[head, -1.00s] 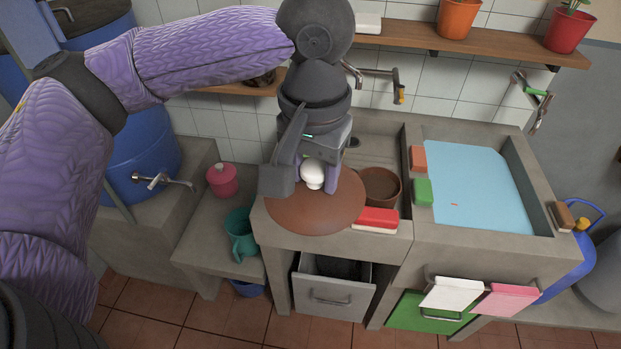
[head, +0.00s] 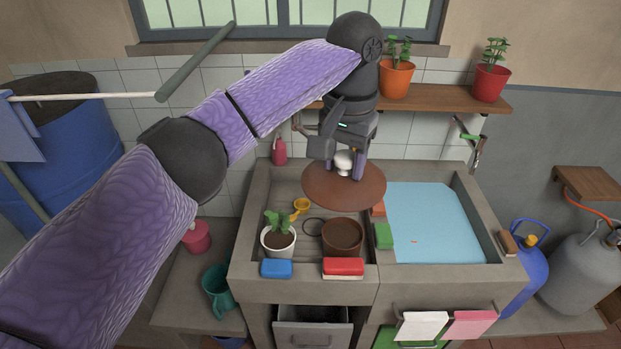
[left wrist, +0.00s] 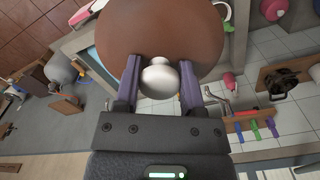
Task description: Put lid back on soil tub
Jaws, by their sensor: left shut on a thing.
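The lid (head: 338,190) is a round brown disc with a white knob (head: 344,162). My left gripper (head: 345,170) is shut on the knob and holds the lid up, nearly level, above the back of the counter. In the left wrist view the fingers (left wrist: 160,78) stand on both sides of the knob (left wrist: 160,80), with the lid (left wrist: 160,30) beyond. A round brown tub (head: 342,240) with a dark brown, soil-like inside stands uncovered in the left basin, in front of the lid in the picture. My right gripper is not in view.
A white pot with a plant (head: 278,240), a yellow scoop (head: 301,206), a blue sponge (head: 276,268) and a red brush (head: 343,267) surround the tub. A water-filled basin (head: 435,222) with a green block (head: 383,236) lies right. A shelf (head: 440,98) with potted plants is behind.

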